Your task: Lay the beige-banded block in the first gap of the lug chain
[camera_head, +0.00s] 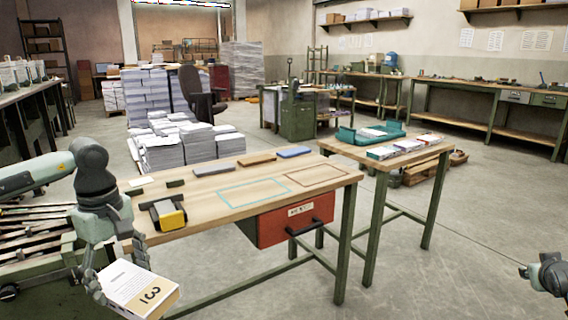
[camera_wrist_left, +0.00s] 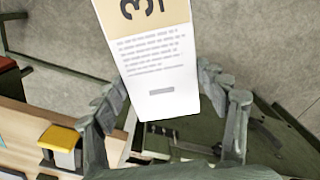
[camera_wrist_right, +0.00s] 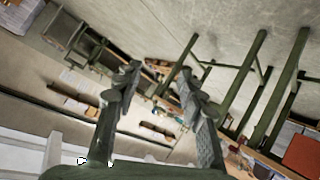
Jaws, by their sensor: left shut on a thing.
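The lug chain appears to be the slatted metal bed (camera_head: 36,232) at the left edge, left of the block and partly hidden by my left arm. Its first gap cannot be made out. My right gripper (camera_wrist_right: 158,78) is open and empty, off to the right.
The wooden workbench (camera_head: 220,205) carries a yellow-and-black tool (camera_head: 168,213), flat blocks and taped outlines; a red drawer (camera_head: 290,218) hangs under it. A smaller table (camera_head: 385,160) with a teal tray (camera_head: 345,134) stands beside it. Floor at front right is clear.

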